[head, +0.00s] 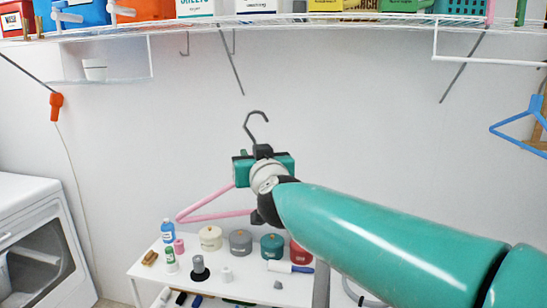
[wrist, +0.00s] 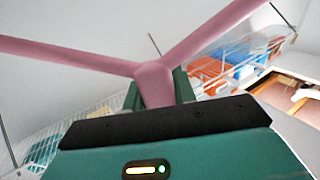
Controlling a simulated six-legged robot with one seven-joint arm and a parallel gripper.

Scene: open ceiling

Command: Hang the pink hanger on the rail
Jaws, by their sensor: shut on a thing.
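The pink hanger (head: 215,212) has a dark metal hook that points up, with its pink arms sloping below. My gripper (head: 262,154) is shut on its neck, just under the hook, and holds it in the air in front of the white wall. In the wrist view the hanger's pink neck (wrist: 153,80) sits between the fingers of my gripper (wrist: 158,92), with the arms spreading to both sides. A thin white rail (head: 490,62) shows under the wire shelf at the right, above and apart from the hook. My gripper and arm hide part of the hanger.
The wire shelf (head: 285,19) holds boxes and baskets along the top. A blue hanger (head: 518,117) is at the far right. A white table (head: 145,268) with jars, bottles and spools stands below my gripper. A white front-loading machine (head: 35,235) is at the left.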

